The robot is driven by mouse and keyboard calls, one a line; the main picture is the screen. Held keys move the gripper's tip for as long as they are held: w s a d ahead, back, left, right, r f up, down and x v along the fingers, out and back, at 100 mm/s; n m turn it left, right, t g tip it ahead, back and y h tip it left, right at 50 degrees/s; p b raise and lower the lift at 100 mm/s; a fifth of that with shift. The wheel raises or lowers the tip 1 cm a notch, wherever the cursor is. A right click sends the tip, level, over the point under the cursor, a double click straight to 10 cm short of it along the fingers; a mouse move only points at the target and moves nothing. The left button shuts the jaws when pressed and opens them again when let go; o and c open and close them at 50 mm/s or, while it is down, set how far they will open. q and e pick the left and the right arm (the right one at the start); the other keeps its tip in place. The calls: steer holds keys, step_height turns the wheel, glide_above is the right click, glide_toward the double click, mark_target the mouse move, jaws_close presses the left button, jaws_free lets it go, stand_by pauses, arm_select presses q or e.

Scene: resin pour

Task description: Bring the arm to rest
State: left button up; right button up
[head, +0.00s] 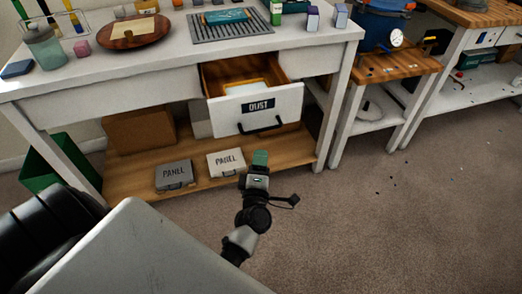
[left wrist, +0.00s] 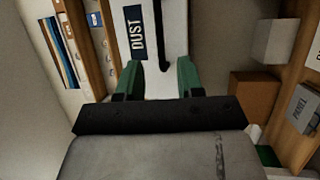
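My left gripper (head: 260,157) has green fingers and is in front of the bench, just below the pulled-out drawer (head: 285,103) in the head view. In the left wrist view the two fingers (left wrist: 158,78) stand apart with nothing between them. The white drawer front, labelled DUST (left wrist: 137,33), and its dark handle (left wrist: 163,42) show beyond the fingertips. The handle (head: 261,127) also shows in the head view. The fingers look clear of it, though the exact distance is hard to tell. My right gripper is not in view.
The white bench (head: 165,58) carries a wooden round board (head: 120,32), a jar (head: 45,48) and a grooved rack (head: 218,27). Two PANEL boxes (head: 174,175) (head: 226,163) sit on its lower shelf. A green bin (head: 62,160) stands left. The carpet (head: 400,215) at right is mostly free.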

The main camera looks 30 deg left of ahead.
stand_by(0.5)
arm_select(q)
steer(key=s+d+f+m+g+h+p, duration=0.35)
steer(key=s+d+f+m+h, duration=0.2)
steer(key=f+m, duration=0.4)
steer(key=s+d+f+m+g+h+p, duration=0.35)
steer(key=s+f+m, duration=0.25)
steer(key=f, duration=0.6)
steer(key=s+a+f+m+g+p, duration=0.1)
steer(key=s+f+m+g, duration=0.2)
steer(key=s, duration=0.6)
steer(key=s+a+f+m+g+p, duration=0.2)
steer(key=s+f+m+g, duration=0.1)
steer(key=s, duration=0.6)
steer(key=s+a+f+m+g+p, duration=0.1)
steer(key=s+f, duration=0.4)
steer(key=s, duration=0.5)
steer(key=a+m+g, duration=0.1)
steer(key=m+g, duration=0.1)
steer(key=shift+g+p, duration=0.35)
steer(key=shift+g, duration=0.05)
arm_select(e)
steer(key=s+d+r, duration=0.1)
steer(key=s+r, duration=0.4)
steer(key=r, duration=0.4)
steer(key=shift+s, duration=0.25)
